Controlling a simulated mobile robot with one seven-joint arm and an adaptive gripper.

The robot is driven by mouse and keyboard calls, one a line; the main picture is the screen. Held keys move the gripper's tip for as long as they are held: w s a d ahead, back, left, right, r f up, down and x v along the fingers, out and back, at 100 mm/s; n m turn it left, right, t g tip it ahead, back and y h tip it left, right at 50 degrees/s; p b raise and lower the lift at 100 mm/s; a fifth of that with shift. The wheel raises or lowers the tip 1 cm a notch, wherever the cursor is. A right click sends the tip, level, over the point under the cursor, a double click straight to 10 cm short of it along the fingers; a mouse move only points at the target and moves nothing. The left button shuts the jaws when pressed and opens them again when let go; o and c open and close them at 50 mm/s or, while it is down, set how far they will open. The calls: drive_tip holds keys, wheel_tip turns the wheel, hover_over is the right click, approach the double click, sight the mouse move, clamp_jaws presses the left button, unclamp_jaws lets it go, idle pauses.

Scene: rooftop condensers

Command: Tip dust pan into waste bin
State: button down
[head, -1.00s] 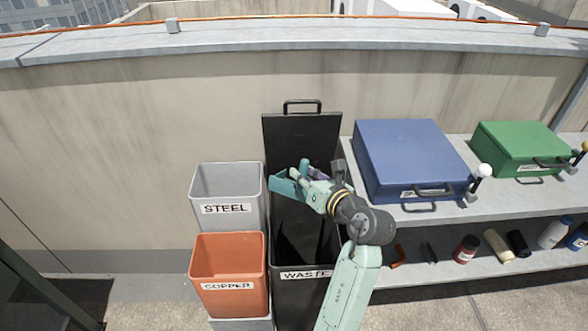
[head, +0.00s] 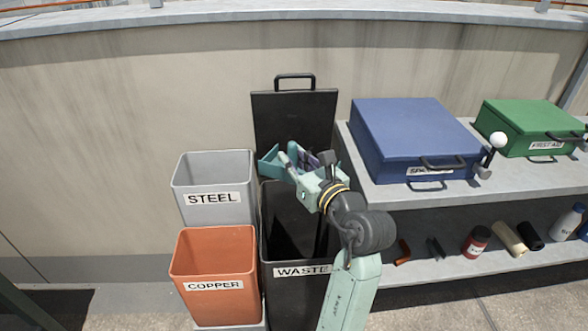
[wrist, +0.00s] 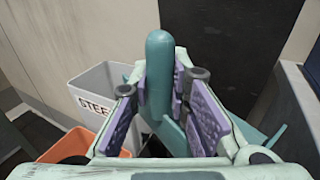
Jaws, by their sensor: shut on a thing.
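The teal dust pan (head: 268,163) is held over the back part of the black waste bin, in front of its raised lid (head: 295,115). My gripper (head: 302,160) is shut on the dust pan's handle. In the wrist view the handle (wrist: 159,75) stands between the purple finger pads, with the pan's wider part behind them. The waste bin (head: 298,284) stands open with a "WASTE" label on its front. Its inside is dark, and my arm covers part of its right side. Whether anything lies in the pan cannot be seen.
Left of the waste bin stand a grey "STEEL" bin (head: 213,212) and an orange "COPPER" bin (head: 213,285). To the right, a shelf (head: 400,205) carries a blue case (head: 415,135) and a green first aid case (head: 530,125). Several bottles and cylinders fill its lower level.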

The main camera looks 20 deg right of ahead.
sight(294, 145)
drive_tip(key=shift+s+a+f+b, duration=0.1)
drive_tip(key=shift+f+b, duration=0.2)
drive_tip(key=shift+b, duration=0.15)
wheel_tip(294, 145, up, 5)
drive_tip(key=p, duration=0.5)
drive_tip(key=shift+f, duration=0.15)
